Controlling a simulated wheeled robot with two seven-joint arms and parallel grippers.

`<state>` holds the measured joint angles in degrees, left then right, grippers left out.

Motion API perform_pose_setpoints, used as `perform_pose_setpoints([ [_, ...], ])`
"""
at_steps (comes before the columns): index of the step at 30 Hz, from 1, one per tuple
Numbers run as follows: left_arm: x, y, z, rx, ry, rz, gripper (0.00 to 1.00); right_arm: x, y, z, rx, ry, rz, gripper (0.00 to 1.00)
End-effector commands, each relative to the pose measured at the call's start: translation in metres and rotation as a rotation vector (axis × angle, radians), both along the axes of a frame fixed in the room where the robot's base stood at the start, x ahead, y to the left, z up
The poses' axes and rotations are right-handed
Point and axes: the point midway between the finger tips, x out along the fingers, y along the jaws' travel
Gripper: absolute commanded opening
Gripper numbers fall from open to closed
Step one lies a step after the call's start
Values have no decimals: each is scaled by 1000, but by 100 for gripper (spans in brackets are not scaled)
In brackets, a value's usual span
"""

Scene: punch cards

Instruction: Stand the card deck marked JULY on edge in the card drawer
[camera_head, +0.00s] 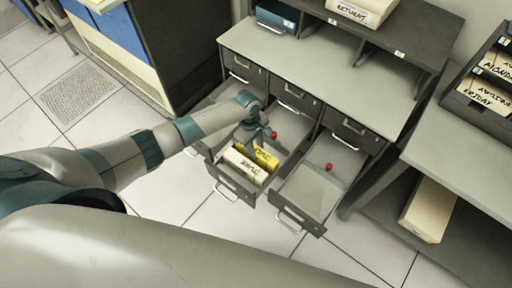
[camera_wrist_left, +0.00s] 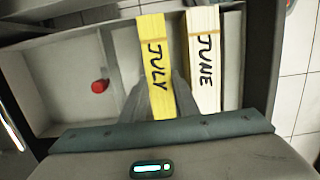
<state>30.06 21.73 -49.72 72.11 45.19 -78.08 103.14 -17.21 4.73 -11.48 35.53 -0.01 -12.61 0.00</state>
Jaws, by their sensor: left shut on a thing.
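The yellow card deck marked JULY (camera_head: 267,158) is in the open middle card drawer (camera_head: 233,188), behind the cream deck marked JUNE (camera_head: 243,164). My left gripper (camera_head: 259,143) reaches down into this drawer from above. In the left wrist view the JULY deck (camera_wrist_left: 152,45) lies between the two fingers, its lettering showing, and the gripper is shut on it. The JUNE deck (camera_wrist_left: 203,60) stands beside it with a narrow gap between them. Whether the JULY deck touches the drawer floor is hidden. My right gripper is out of view.
A red knob (camera_wrist_left: 99,86) is inside the drawer on the far side of JULY from JUNE. Another open drawer (camera_head: 315,190) to the right holds a red knob (camera_head: 329,167) but no deck. A RETURNS box (camera_head: 359,12) sits on the cabinet top; a rack (camera_head: 485,85) stands right.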

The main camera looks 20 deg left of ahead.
Motion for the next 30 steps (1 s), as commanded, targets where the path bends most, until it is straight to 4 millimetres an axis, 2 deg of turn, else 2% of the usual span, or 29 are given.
perform_pose_setpoints([
  [3,1,0,1,-2,-2,0,0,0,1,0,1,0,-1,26],
  [4,1,0,1,-2,-2,0,32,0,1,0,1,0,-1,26],
  [6,1,0,1,-1,-1,0,49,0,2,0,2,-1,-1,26],
  [20,0,1,4,-1,0,0,50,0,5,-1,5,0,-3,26],
  [26,2,3,22,-2,-2,-2,50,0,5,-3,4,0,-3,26],
  [30,3,6,44,-2,-3,-1,50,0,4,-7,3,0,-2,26],
])
